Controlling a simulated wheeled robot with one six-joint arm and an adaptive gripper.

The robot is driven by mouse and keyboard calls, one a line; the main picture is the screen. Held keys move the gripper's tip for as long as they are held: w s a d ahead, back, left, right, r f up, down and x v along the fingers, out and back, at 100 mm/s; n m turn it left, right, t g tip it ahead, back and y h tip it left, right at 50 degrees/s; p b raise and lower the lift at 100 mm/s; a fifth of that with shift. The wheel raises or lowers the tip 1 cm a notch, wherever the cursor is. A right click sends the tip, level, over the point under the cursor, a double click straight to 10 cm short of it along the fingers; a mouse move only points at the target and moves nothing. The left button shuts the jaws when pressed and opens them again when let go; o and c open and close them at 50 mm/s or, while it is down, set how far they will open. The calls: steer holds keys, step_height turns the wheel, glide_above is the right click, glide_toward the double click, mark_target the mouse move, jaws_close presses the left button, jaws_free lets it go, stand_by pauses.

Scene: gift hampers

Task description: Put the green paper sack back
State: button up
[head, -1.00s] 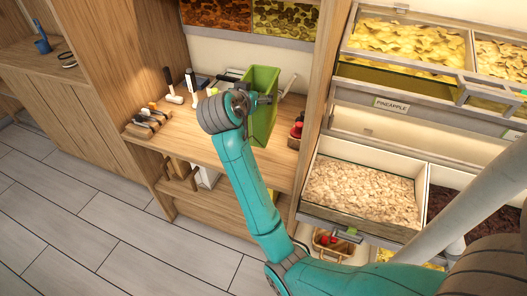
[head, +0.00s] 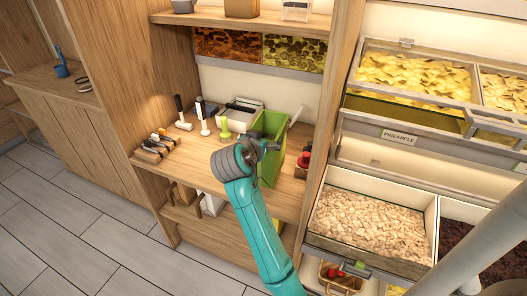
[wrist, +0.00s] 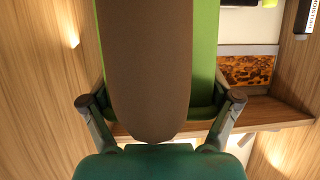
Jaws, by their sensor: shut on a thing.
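The green paper sack (head: 268,140) is a tall, narrow, bright green bag, upright at the right part of the wooden counter (head: 215,168). My gripper (head: 262,147) is shut on it from the front. In the wrist view, my two fingers (wrist: 162,99) grip either side of the green sack (wrist: 205,50). A brown rounded panel covers the middle of that view. The sack's lower end is partly behind my gripper and arm. I cannot tell whether its base touches the counter.
Several handled tools (head: 203,122) and a green-handled stamp (head: 225,130) stand left of the sack. A white tray (head: 240,112) is behind it. A red-and-dark item (head: 304,160) sits close to its right, beside the wooden upright (head: 325,125).

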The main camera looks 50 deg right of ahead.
steer(key=shift+f, duration=2.05)
steer(key=o, duration=1.6)
steer(key=shift+f, duration=0.1)
steer(key=shift+c, duration=0.2)
steer(key=shift+f, duration=0.1)
steer(key=v, duration=1)
steer(key=shift+s+a, duration=0.3)
steer(key=shift+s, duration=0.05)
